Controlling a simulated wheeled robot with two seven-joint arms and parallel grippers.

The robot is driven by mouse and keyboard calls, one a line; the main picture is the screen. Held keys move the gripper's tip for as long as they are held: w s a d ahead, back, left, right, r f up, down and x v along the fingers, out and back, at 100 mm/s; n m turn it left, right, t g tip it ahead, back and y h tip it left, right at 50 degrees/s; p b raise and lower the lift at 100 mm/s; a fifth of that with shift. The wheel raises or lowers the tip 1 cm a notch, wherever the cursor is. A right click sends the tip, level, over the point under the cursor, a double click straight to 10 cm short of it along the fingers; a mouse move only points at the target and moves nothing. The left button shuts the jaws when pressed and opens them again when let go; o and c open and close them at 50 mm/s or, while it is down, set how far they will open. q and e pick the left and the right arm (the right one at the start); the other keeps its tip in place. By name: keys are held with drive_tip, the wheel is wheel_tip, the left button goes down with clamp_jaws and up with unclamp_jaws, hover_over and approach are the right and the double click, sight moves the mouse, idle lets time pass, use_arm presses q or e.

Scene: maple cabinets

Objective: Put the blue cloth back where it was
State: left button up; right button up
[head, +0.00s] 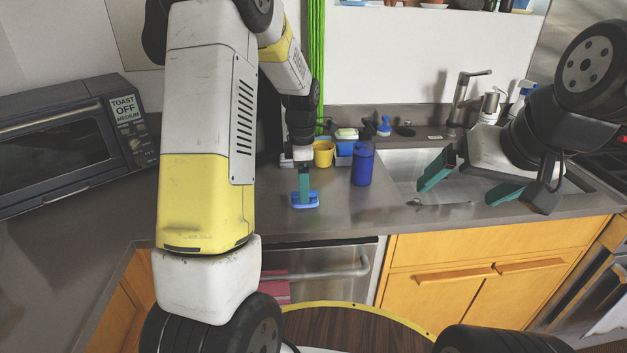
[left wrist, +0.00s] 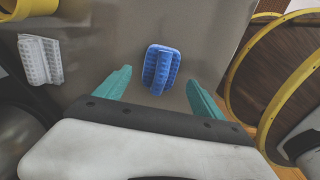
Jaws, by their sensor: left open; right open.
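The blue cloth (head: 305,201) lies on the grey counter near its front edge, to the left of the sink. It looks like a folded, ribbed bundle. In the left wrist view the blue cloth (left wrist: 161,69) shows between and beyond the two teal fingers. My left gripper (head: 304,182) is open above it, fingers pointing down; a finger partly covers the cloth in the head view. I cannot tell if the fingers touch it. My left gripper also shows in its wrist view (left wrist: 160,88). My right gripper (head: 464,181) is open and empty over the sink.
A blue canister (head: 363,164) and a yellow cup (head: 323,154) stand near my left gripper. A white textured item (left wrist: 40,60) lies on the counter. The sink (head: 405,165) is at the right, a toaster oven (head: 70,140) at the left. A dishwasher handle (head: 335,272) juts out below the counter.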

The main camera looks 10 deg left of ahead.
use_arm(q)
wheel_tip(320, 180, up, 9)
drive_tip(key=s+r+m+t+h, duration=0.1)
drive_tip(key=s+r+m+t, duration=0.2)
drive_tip(key=s+r+m, duration=0.65)
drive_tip(key=s+d+r+m+t+h, duration=0.1)
drive_tip(key=s+d+m+t, duration=0.1)
drive_tip(key=s+m, duration=1)
drive_tip(key=s+t, duration=0.1)
drive_tip(key=s, duration=0.1)
drive_tip(key=shift+s+d, duration=0.25)
drive_tip(key=shift+s, duration=0.1)
